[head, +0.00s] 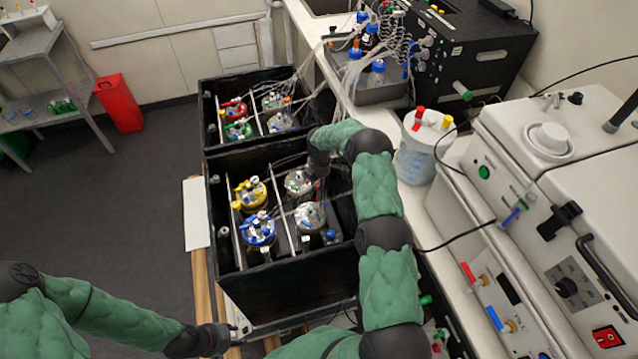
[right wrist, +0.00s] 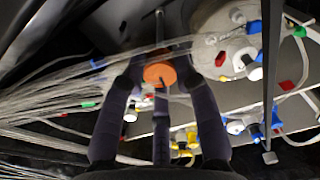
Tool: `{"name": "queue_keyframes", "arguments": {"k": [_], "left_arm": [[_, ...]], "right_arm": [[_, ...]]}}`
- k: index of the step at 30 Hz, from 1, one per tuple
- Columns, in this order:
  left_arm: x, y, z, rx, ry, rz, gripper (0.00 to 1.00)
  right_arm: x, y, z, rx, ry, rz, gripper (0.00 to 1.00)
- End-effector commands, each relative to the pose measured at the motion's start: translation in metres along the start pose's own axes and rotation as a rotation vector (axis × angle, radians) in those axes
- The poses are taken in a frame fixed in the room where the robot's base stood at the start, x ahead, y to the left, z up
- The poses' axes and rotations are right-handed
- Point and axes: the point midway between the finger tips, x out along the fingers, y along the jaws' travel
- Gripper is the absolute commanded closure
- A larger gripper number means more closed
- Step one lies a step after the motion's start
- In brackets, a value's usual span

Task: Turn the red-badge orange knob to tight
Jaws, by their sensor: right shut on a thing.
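An orange knob (right wrist: 159,74) shows in the right wrist view, between the dark fingers of my right gripper (right wrist: 160,80). The gripper is shut on it. In the head view my right gripper (head: 319,168) reaches down into the near black box beside a silver-lidded vessel (head: 299,182); its fingers and the knob are hidden there. A small red piece (right wrist: 220,58) shows to the right of the knob on a pale round vessel. I cannot tell whether it is the knob's badge. My left gripper (head: 232,336) is low, outside the box's front left corner; its fingers are unclear.
The near black box (head: 300,290) also holds yellow-lidded (head: 250,193) and blue-lidded (head: 258,229) vessels. A second box (head: 206,105) stands behind it. Clear tubes (right wrist: 50,100) run close beside my right fingers. A bench with instruments (head: 490,150) is at right.

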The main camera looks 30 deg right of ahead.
Motion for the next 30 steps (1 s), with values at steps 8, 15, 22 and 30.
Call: {"name": "queue_keyframes", "arguments": {"k": [8,15,22,30], "left_arm": [[0.012,-0.004,0.0,0.0,0.0,0.0,0.6],[0.027,-0.01,-0.001,0.0,0.0,0.0,0.6],[0.038,-0.014,-0.001,0.0,0.0,0.0,0.6],[0.049,-0.018,-0.002,0.0,0.0,0.0,0.6]], "right_arm": [[0.002,0.0,0.0,0.133,0.0,0.0,1.0],[0.002,0.001,0.0,0.344,0.0,0.001,1.0],[0.002,0.0,0.0,0.564,0.0,0.0,1.0],[0.002,0.0,-0.001,0.821,0.001,0.0,1.0]]}}
